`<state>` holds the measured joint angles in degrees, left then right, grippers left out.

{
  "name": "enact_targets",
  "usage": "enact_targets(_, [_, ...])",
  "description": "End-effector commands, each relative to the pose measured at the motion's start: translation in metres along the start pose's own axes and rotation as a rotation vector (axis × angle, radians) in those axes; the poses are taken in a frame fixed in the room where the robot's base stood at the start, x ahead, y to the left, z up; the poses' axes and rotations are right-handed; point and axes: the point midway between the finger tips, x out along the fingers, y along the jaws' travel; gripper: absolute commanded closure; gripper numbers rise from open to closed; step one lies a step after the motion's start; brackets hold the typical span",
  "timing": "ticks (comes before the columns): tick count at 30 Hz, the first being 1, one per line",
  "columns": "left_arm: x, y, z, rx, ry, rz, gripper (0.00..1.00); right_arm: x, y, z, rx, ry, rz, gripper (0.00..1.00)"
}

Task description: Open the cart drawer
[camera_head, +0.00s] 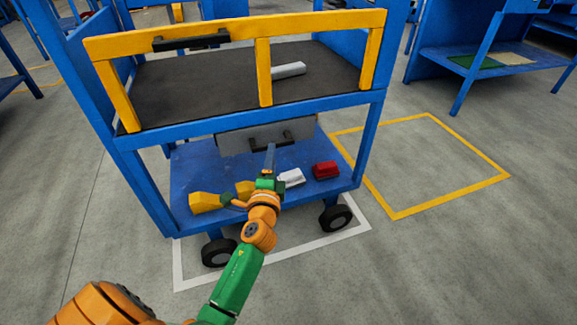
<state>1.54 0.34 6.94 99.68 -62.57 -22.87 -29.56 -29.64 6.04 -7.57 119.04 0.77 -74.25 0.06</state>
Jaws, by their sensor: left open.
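The blue cart (130,143) stands on wheels in the middle of the camera_head view. Its drawer (238,141) has a grey front and hangs under the dark upper shelf. A black handle (288,137) is fixed to the drawer front. My left gripper (270,150) is open at the handle, its thin fingers pointing up toward it. The fingers overlap the handle's left part in the picture; I cannot tell whether they touch it. How far the drawer is pulled out is hard to judge. My right gripper is not in view.
The lower shelf (195,170) holds yellow items (205,203), a white item (291,177) and a red item (326,170). A yellow rail (320,22) with another black handle (190,42) runs above. A light grey bar (289,70) lies on the upper shelf.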

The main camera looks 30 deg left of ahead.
Motion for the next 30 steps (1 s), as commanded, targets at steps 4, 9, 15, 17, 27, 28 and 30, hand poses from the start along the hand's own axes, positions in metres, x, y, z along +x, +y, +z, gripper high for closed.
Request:
enact_targets(4, [0.032,-0.001,0.000,-0.001,0.000,0.000,0.50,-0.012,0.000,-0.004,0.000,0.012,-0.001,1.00])
enact_targets(9, [0.054,0.000,0.000,-0.003,0.001,0.002,0.50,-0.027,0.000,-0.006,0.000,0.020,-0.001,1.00])
enact_targets(15, [0.057,-0.001,0.000,-0.004,0.001,0.005,0.50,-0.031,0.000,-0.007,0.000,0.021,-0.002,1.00])
enact_targets(17, [0.057,-0.001,0.000,-0.004,0.001,0.005,0.50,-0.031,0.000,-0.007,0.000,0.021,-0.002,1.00])
enact_targets(27, [0.057,0.000,-0.001,-0.004,0.002,0.005,1.00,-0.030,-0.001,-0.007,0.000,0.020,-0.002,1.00])
enact_targets(28, [0.057,0.000,-0.001,-0.004,0.002,0.005,1.00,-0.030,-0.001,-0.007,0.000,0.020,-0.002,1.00])
enact_targets(30, [0.057,0.000,-0.001,-0.004,0.002,0.005,1.00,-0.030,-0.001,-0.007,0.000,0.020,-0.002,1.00])
